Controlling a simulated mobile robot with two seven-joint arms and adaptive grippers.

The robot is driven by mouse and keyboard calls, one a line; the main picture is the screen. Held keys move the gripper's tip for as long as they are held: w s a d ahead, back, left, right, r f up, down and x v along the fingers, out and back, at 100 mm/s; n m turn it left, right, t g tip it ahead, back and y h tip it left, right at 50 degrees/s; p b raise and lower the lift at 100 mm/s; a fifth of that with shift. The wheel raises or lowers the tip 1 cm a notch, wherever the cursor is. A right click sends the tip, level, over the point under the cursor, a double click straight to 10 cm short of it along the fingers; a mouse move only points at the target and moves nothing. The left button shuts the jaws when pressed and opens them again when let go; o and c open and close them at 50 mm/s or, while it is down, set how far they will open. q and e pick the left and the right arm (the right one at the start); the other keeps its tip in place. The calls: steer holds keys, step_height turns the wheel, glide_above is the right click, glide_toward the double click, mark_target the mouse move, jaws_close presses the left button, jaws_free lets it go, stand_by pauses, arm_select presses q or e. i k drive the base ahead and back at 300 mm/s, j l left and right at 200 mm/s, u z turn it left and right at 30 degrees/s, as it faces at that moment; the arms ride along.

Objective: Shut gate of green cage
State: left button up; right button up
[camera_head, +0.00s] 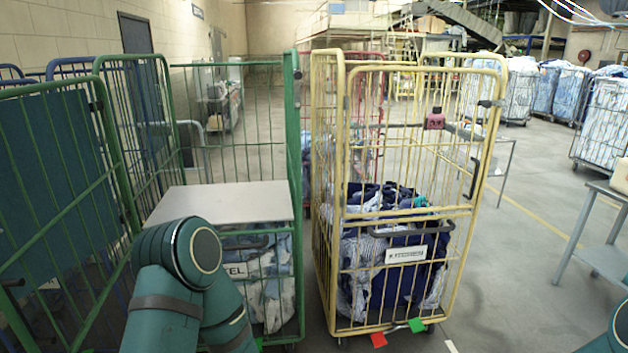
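The green cage (297,150) stands at the left, with a grey shelf board (225,202) inside and bagged laundry (270,290) below it. Its front above the board is uncovered. A green barred panel (60,190) at the far left, which looks like its gate, stands swung out to the left, at an angle to the front. My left arm (180,275) shows as a teal elbow in front of the cage and hides part of its lower front. Only a bit of my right arm (612,335) shows in the bottom right corner. Neither gripper is in view.
A yellow cage (325,190) filled with blue and white laundry stands close to the right of the green cage. A grey table (600,255) is at the right edge. Open floor (510,290) lies between.

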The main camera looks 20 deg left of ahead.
mark_target(9, 307)
steer(key=k+j, duration=0.25)
steer(key=k+j+u, duration=0.1)
steer(key=k+j, duration=0.15)
steer(key=j, duration=0.25)
steer(key=j+u, duration=0.1)
steer(key=j, duration=0.85)
